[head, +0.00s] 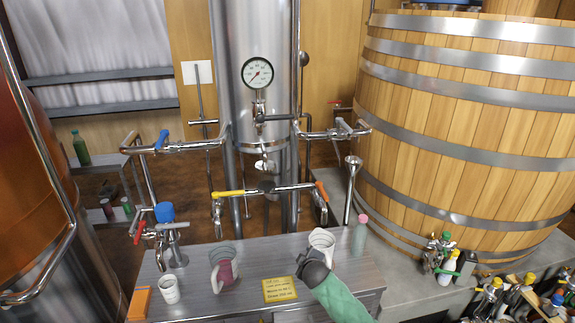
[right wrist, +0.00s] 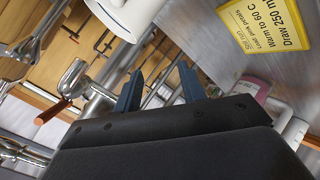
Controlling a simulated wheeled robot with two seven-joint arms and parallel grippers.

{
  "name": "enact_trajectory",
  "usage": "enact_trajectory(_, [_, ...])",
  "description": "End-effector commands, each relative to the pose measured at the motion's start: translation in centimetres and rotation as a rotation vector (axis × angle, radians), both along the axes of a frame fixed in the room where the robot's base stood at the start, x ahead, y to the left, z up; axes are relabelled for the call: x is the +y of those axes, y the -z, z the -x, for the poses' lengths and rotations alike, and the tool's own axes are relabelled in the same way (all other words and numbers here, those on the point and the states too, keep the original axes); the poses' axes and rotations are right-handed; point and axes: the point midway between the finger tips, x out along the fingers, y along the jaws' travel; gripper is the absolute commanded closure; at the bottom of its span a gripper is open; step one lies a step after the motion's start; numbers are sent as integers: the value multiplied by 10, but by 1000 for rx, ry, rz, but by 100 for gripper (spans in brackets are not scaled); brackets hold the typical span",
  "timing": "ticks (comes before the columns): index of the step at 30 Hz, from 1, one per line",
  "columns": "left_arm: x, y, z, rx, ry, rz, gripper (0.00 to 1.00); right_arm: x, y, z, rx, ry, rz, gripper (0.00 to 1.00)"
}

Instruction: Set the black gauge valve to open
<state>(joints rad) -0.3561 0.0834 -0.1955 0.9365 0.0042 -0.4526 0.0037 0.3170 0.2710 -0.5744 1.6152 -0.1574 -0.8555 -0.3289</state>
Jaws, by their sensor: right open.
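The round white pressure gauge (head: 257,73) is on the front of the steel column. Just below it is a small steel valve with a dark lever (head: 275,117) that looks roughly level, pointing right; its exact setting is too small to tell. Another dark knob (head: 265,187) sits on the pipe between a yellow and an orange handle. My right gripper (head: 315,255) is low over the bench, by a white mug (head: 321,238), far below the gauge. In the right wrist view its two dark blue fingers (right wrist: 160,88) stand apart with nothing between them. My left gripper is not in view.
The bench holds a yellow note (head: 280,290), a mug with pink content (head: 224,270), a white cup (head: 169,289) and a pink-capped bottle (head: 360,236). Pipes with blue (head: 161,140) and red handles flank the column. A wooden vat (head: 460,130) stands right, a copper tank left.

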Motion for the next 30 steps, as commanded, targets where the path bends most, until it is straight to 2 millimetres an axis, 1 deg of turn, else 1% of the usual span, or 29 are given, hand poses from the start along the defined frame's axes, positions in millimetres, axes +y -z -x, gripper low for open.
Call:
enact_trajectory(1, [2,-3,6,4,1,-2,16,4,-37,-14,-43,-20,26,59])
enact_trajectory(2, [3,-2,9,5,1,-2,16,6,-54,-21,-65,-32,42,59])
enact_trajectory(3, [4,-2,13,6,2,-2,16,9,-78,-30,-95,-48,65,59])
enact_trajectory(5, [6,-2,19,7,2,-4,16,15,-112,-41,-140,-69,99,59])
enact_trajectory(6, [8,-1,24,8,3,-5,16,18,-136,-48,-171,-83,123,59])
enact_trajectory(8, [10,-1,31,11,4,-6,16,23,-171,-58,-216,-103,158,59])
enact_trajectory(9, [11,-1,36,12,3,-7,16,26,-195,-64,-246,-116,183,59])
enact_trajectory(11, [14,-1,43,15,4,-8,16,32,-231,-71,-292,-134,220,59])
enact_trajectory(12, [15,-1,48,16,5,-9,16,35,-256,-76,-324,-146,246,59])
enact_trajectory(14, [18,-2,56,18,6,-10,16,39,-291,-81,-369,-160,286,59])
enact_trajectory(15, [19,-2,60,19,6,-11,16,43,-315,-84,-400,-171,312,59])
enact_trajectory(17, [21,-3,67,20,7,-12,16,47,-349,-87,-444,-184,351,59])
enact_trajectory(18, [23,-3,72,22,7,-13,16,50,-370,-88,-472,-193,377,59])
enact_trajectory(21, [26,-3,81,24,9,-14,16,56,-415,-90,-530,-208,432,59])
enact_trajectory(24, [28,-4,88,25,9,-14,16,60,-444,-89,-570,-218,470,59])
enact_trajectory(27, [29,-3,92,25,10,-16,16,63,-460,-89,-593,-223,493,59])
enact_trajectory(30, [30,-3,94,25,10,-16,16,64,-465,-90,-600,-224,503,59])
